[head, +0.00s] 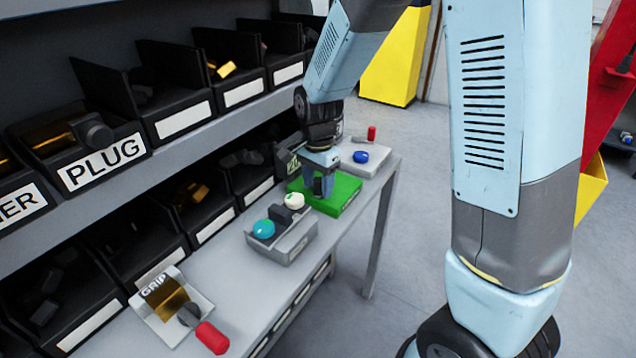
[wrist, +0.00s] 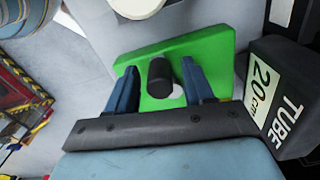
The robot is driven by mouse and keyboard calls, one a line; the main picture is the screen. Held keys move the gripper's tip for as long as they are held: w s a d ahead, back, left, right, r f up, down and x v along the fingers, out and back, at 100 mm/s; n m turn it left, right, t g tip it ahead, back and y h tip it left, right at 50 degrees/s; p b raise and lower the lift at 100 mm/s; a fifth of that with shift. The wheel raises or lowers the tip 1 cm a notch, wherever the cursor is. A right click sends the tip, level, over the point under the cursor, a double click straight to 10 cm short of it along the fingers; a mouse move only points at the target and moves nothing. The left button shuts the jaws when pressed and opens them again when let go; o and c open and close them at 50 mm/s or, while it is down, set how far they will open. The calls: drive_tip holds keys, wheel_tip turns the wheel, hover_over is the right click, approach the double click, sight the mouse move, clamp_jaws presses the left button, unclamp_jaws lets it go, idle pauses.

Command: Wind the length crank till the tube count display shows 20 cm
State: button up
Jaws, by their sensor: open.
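The tube count display (wrist: 266,88) is a dark box at the right of the wrist view, and its label reads "TUBE 20 cm". A green block (wrist: 210,45) lies on the bench; it also shows in the head view (head: 345,190). A black cylindrical knob (wrist: 159,76), which looks like the length crank's handle, stands over the green block. My gripper (wrist: 160,65) is open, with one finger on each side of the knob and visible gaps between. In the head view my gripper (head: 323,188) points down at the green block, hiding the knob.
A grey box (head: 282,245) with teal and white knobs stands nearer on the bench. A pale plate with a blue knob (head: 361,156) and red handle (head: 371,133) lies beyond. A GRIP tray (head: 165,325) with a red handle (head: 212,338) is in front. Shelf bins line the left.

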sight(320, 179)
wheel_tip(320, 179, up, 14)
drive_tip(key=shift+f, duration=0.15)
idle(0.4)
drive_tip(key=s+d+r+n+t, duration=0.2)
drive_tip(key=s+d+r+n, duration=0.2)
drive_tip(key=s+d, duration=0.5)
drive_tip(key=s+d+r+n+t, duration=0.3)
drive_tip(key=s+d+r+n, duration=0.2)
drive_tip(key=s+d, duration=0.4)
drive_tip(key=shift+s+d+r+t, duration=0.3)
drive_tip(key=shift+s+d, duration=0.05)
drive_tip(key=shift+s, duration=0.3)
idle(1.2)
